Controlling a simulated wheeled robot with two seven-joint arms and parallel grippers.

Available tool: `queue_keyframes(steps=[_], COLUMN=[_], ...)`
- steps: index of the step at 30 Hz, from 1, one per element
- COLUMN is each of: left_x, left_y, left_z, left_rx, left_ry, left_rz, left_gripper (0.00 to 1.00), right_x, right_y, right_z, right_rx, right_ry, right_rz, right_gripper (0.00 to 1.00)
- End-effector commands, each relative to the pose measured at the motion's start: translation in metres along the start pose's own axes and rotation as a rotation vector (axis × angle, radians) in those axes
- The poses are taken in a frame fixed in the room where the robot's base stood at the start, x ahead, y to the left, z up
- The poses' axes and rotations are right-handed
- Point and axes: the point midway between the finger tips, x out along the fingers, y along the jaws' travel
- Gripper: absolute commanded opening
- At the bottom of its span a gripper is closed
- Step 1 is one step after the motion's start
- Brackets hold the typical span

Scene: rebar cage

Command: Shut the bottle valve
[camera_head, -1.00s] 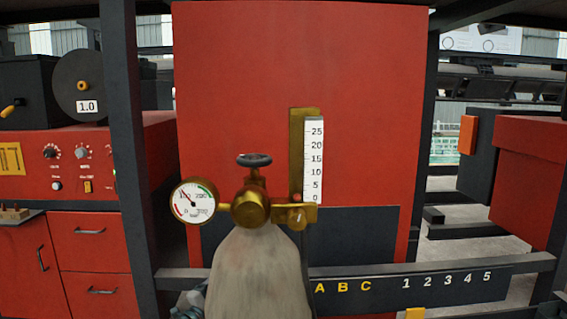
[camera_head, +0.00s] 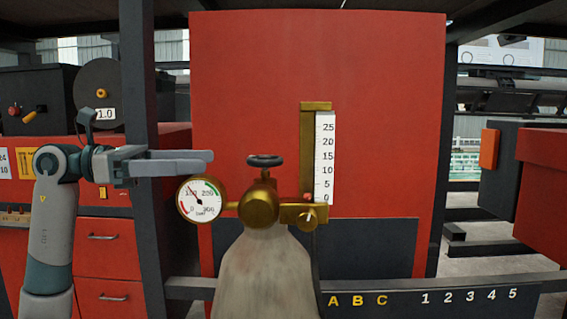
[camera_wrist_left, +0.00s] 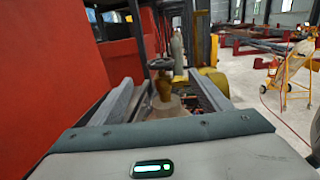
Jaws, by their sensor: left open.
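The bottle valve's dark handwheel (camera_head: 265,160) sits on a brass stem above the brass regulator body (camera_head: 259,205). The grey gas bottle (camera_head: 264,275) stands upright below it. My left gripper (camera_head: 212,161) is open and empty, just left of the handwheel at about its height, and apart from it. In the left wrist view the handwheel (camera_wrist_left: 161,63) shows ahead, between the two fingers (camera_wrist_left: 165,93). My right gripper is not in view.
A round pressure gauge (camera_head: 201,199) sticks out left of the regulator, just below my left fingers. A flow tube with a scale (camera_head: 325,158) stands to the right. A red panel (camera_head: 380,100) is behind, and a dark post (camera_head: 140,130) stands left.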

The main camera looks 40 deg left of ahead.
Motion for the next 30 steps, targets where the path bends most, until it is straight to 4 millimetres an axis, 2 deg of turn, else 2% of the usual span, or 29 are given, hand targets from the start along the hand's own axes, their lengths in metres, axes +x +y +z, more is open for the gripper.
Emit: queue_keyframes(steps=[11, 17, 23, 30], left_x=[0.001, 0.011, 0.035, 0.077], left_y=[0.0, 0.0, 0.0, 0.0], left_z=[0.001, 0.002, 0.004, 0.005], left_rx=[0.0, 0.0, -0.002, -0.003], left_ry=[0.0, 0.001, 0.001, 0.002], left_rz=[-0.001, -0.002, -0.002, -0.003], left_gripper=[0.71, 0.71, 0.71, 0.71], right_x=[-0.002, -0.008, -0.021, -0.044], right_y=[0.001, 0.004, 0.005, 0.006], right_z=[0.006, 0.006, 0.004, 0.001], right_rx=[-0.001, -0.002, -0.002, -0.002], right_ry=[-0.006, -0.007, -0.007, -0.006], right_rz=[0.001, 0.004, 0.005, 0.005], right_gripper=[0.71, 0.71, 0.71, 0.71])
